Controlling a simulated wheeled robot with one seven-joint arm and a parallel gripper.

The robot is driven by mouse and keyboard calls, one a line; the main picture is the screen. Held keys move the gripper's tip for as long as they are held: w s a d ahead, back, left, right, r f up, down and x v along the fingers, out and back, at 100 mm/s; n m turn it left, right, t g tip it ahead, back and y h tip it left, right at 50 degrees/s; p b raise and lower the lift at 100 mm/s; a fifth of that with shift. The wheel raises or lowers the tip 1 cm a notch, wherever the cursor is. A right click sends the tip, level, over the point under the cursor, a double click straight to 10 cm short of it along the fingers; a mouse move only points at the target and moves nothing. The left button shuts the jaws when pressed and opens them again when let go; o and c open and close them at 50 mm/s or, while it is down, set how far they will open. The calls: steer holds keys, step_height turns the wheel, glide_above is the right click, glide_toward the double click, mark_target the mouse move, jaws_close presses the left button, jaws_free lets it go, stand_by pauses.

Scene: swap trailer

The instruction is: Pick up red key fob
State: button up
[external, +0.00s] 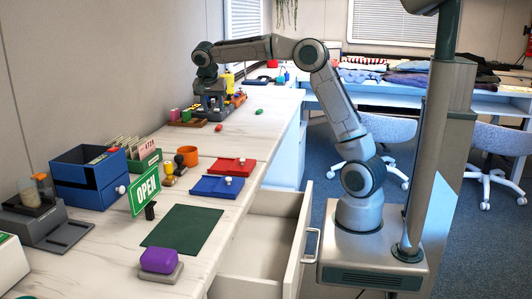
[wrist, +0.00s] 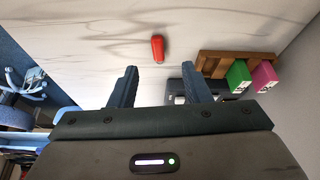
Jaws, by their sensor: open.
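The red key fob (wrist: 158,48) lies flat on the white marbled counter in the wrist view, ahead of and roughly centred between my fingertips. It also shows in the external view (external: 219,127) on the far part of the counter. My gripper (wrist: 159,70) is open and empty. Its two dark fingers are apart, with the fob beyond their tips and not between them. In the external view my gripper hangs over the far counter, close to the fob. The exact height of the fingertips above the counter cannot be told.
A wooden rack (wrist: 222,64) with a green box (wrist: 238,76) and a pink box (wrist: 264,75) stands right of the fob in the wrist view. A green fob (external: 259,111) lies nearer the counter edge. An open drawer (external: 262,240) juts out below the near counter. Counter around the red fob is clear.

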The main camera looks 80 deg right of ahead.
mark_target(218, 127)
steer(key=x, duration=0.3)
steer(key=shift+f+b, duration=0.2)
steer(key=shift+b, duration=0.15)
steer(key=x, duration=0.1)
steer(key=b+x, duration=0.2)
steer(key=x, duration=0.1)
steer(key=shift+s+f, duration=0.1)
steer(key=shift+s, duration=0.15)
steer(key=shift+w+d+f, duration=0.1)
steer(key=shift+d+f, duration=0.2)
steer(key=shift+f, duration=0.3)
jaws_close()
